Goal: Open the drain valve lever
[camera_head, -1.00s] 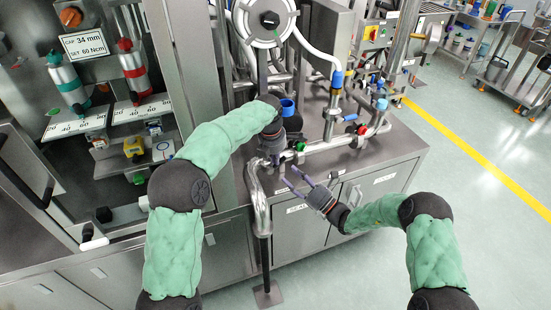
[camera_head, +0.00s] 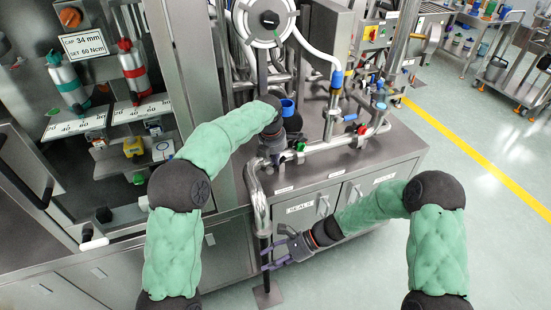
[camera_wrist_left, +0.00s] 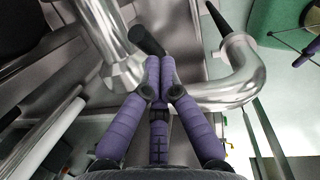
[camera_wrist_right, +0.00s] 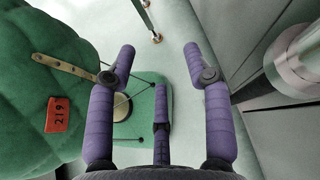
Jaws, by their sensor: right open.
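A black lever handle (camera_wrist_left: 146,40), which looks like the drain valve lever, sits beside a bent steel pipe (camera_wrist_left: 240,80) in the left wrist view. My left gripper (camera_wrist_left: 160,60) has its fingertips together right at the near end of this handle; I cannot tell whether the handle is pinched between them. In the head view, my left gripper (camera_head: 271,160) is by the top of the drain pipe (camera_head: 257,205), and the lever is mostly hidden there. My right gripper (camera_head: 268,254) is open and empty, low in front of the cabinet; its spread fingers show in the right wrist view (camera_wrist_right: 160,55).
Several valves and pipes with a red handle (camera_head: 362,129) and blue caps stand on the steel bench (camera_head: 395,150). Cabinet doors (camera_head: 300,215) are below. A thin pole with a floor plate (camera_head: 267,297) stands near my right gripper.

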